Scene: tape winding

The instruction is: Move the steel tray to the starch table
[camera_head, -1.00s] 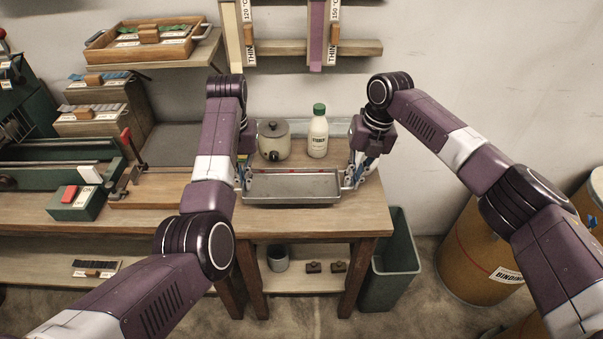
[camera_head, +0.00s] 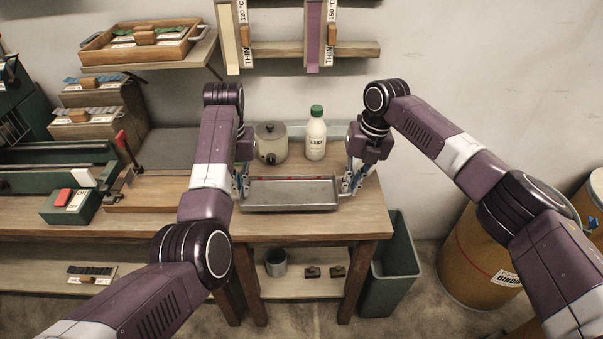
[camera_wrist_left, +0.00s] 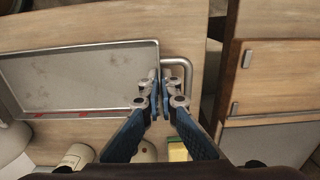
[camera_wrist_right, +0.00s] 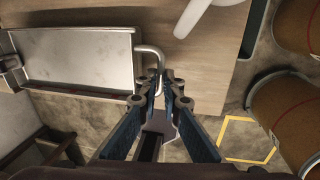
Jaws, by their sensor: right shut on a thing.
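The steel tray (camera_head: 290,194) is a shallow grey rectangle over the right part of the wooden table (camera_head: 350,222), in front of a crock and a white bottle. It appears level; whether it touches the tabletop I cannot tell. My left gripper (camera_head: 241,188) is at its left end; in the left wrist view the fingers (camera_wrist_left: 159,78) are close together at the looped handle (camera_wrist_left: 184,66). My right gripper (camera_head: 347,186) is at the right end; in the right wrist view its fingers (camera_wrist_right: 160,78) are shut on the other handle (camera_wrist_right: 151,50).
A lidded crock (camera_head: 271,143) and a green-capped white bottle (camera_head: 315,134) stand behind the tray. A green bin (camera_head: 399,262) and a brown drum (camera_head: 480,260) are to the right. A green box (camera_head: 70,205) sits on the left bench. Bare tabletop lies at the right front.

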